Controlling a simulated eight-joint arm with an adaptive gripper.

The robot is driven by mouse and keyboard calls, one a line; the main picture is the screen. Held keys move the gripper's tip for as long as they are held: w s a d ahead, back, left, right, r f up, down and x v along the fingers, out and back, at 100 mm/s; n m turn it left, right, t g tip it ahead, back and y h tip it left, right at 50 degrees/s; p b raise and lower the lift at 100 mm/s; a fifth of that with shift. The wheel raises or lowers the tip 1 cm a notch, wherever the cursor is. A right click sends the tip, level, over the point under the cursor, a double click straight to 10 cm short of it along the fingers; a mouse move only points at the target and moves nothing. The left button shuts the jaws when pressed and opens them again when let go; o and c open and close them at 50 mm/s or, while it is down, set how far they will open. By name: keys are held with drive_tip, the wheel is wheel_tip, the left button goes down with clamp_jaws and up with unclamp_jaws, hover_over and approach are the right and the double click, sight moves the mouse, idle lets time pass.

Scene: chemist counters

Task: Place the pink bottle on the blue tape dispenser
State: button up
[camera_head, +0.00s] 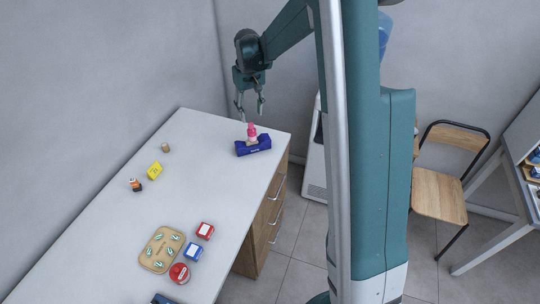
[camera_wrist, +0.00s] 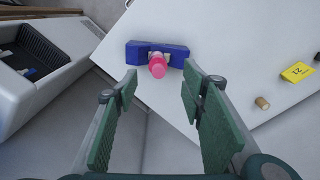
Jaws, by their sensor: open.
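The pink bottle (camera_head: 252,130) is at the blue tape dispenser (camera_head: 254,148) near the counter's far right corner. In the wrist view the pink bottle (camera_wrist: 158,66) stands over the middle of the blue tape dispenser (camera_wrist: 176,51), and it appears to rest on it. My gripper (camera_head: 250,114) hangs above the bottle. In the wrist view my gripper (camera_wrist: 161,80) is open, with its green fingers wide apart and nothing between them. The bottle shows beyond the fingertips, apart from them. The bottle's foot is partly hidden.
On the white counter (camera_head: 130,225) are a yellow tag (camera_head: 155,170), a small tan cylinder (camera_head: 165,147), an orange and black bottle (camera_head: 135,184), a tan tray (camera_head: 146,258), and red (camera_head: 205,230) and blue (camera_head: 193,252) boxes. The counter's edge runs close to the dispenser.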

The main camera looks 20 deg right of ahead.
drive_tip(key=s+a+r+t, duration=0.2)
drive_tip(key=s+a+r, duration=0.1)
drive_tip(key=s+r, duration=0.6)
drive_tip(key=s+a+r+t, duration=0.1)
drive_tip(key=s+a+r, duration=0.2)
drive_tip(key=s+r, duration=0.6)
drive_tip(key=s+a+f+t, duration=0.1)
drive_tip(key=s+t, duration=0.1)
drive_tip(key=s, duration=0.9)
drive_tip(key=s+a+f+t, duration=0.1)
drive_tip(key=s+a+f, duration=0.1)
drive_tip(key=s, duration=0.9)
drive_tip(key=shift+s+t, duration=0.3)
drive_tip(key=shift+t, duration=0.1)
